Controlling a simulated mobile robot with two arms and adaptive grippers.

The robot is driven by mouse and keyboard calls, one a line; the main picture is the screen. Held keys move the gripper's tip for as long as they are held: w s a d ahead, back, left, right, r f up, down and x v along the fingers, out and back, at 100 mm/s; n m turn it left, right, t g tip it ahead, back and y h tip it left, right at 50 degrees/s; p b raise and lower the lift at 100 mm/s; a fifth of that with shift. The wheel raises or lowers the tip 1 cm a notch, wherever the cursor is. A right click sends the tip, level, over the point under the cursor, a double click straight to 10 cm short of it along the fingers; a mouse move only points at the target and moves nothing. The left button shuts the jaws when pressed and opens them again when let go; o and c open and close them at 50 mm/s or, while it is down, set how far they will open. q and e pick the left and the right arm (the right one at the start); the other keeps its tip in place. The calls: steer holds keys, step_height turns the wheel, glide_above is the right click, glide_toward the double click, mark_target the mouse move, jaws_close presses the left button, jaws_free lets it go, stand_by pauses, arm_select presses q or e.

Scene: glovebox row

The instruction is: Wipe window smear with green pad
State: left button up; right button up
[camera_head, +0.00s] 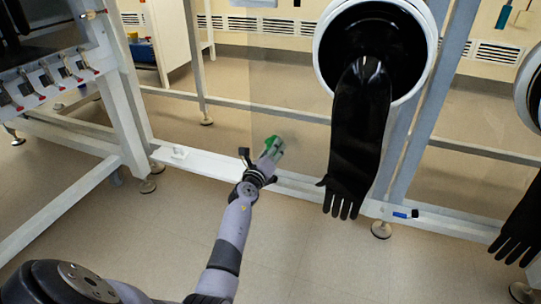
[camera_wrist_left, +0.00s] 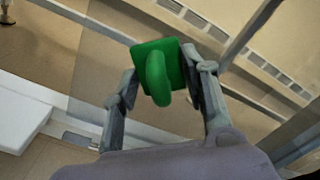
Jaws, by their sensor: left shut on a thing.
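The green pad (camera_head: 274,143) is in my left gripper (camera_head: 265,158), in front of the lower part of the window (camera_head: 285,105) left of the large glove port. In the left wrist view, the pad (camera_wrist_left: 153,58) is a green block with a rounded handle, between the two fingers of my left gripper (camera_wrist_left: 160,80), which is shut on the handle. I cannot tell whether the pad touches the glass. I cannot make out a distinct smear. My right gripper is not in view.
A black glove (camera_head: 358,135) hangs from a round white port (camera_head: 327,55) right of the pad. Another glove (camera_head: 519,222) hangs at the right edge.

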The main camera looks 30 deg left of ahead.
arm_select(q)
steer(key=shift+w+a, duration=0.1)
steer(key=shift+w, duration=0.3)
stand_by(0.5)
steer(key=shift+w, duration=0.25)
steer(key=shift+w+a, duration=0.1)
steer(key=shift+w, duration=0.15)
